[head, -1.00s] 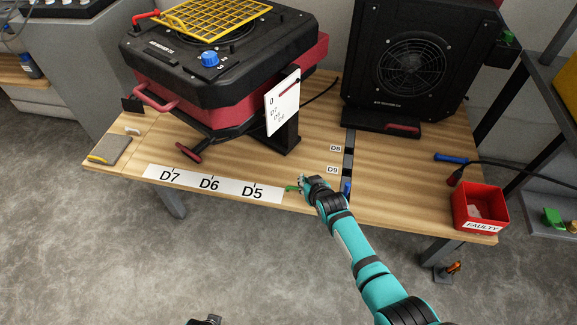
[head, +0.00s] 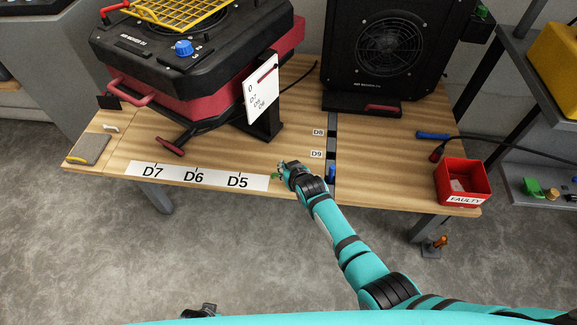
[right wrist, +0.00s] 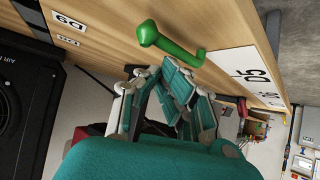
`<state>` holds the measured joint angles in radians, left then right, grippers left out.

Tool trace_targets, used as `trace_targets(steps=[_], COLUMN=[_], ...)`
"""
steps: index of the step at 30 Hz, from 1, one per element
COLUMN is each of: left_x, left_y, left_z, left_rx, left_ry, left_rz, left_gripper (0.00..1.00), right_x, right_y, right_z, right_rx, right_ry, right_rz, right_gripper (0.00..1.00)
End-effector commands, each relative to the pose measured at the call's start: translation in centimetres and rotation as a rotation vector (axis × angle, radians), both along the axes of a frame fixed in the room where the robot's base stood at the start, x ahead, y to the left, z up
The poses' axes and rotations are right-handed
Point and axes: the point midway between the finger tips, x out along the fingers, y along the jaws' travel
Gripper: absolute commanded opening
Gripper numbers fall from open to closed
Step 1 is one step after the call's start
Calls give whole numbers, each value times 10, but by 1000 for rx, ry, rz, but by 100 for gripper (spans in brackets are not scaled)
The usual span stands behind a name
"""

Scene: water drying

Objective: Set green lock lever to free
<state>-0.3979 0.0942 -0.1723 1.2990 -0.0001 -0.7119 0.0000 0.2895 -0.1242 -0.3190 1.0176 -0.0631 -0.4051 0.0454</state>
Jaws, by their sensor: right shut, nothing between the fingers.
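The green lock lever (right wrist: 172,40) shows in the right wrist view at the table's front edge, a rounded knob with a bent arm. In the head view only a small green bit of the lever (head: 274,176) shows, just right of the D5 label. My right gripper (head: 281,168) is at the table's front edge beside the lever. In the right wrist view the teal fingers of this gripper (right wrist: 172,80) are shut and empty, close to the lever's bent end. Whether they touch it I cannot tell.
A white strip labelled D7, D6, D5 (head: 197,175) runs along the front edge. A blue lever (head: 332,174) stands right of my gripper. A black and red machine (head: 190,60), a black fan unit (head: 385,50) and a red FAULTY bin (head: 462,182) stand on the table (head: 390,185).

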Motion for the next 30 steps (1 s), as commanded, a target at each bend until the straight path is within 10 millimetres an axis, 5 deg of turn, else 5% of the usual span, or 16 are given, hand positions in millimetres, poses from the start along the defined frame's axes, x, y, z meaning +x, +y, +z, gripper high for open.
trace_targets(steps=[8,22,30], left_x=[-5,-4,-4], left_y=[1,1,1], left_z=[-1,-1,-1], left_rx=[2,2,2], left_ry=[10,9,9], left_rz=[2,1,1], left_gripper=[40,40,40], right_x=[-14,-75,-91], right_y=[-2,-26,-32], right_z=[6,58,72], right_rx=[1,0,0], right_ry=[7,1,0], right_rz=[0,1,0], right_gripper=[0,0,0])
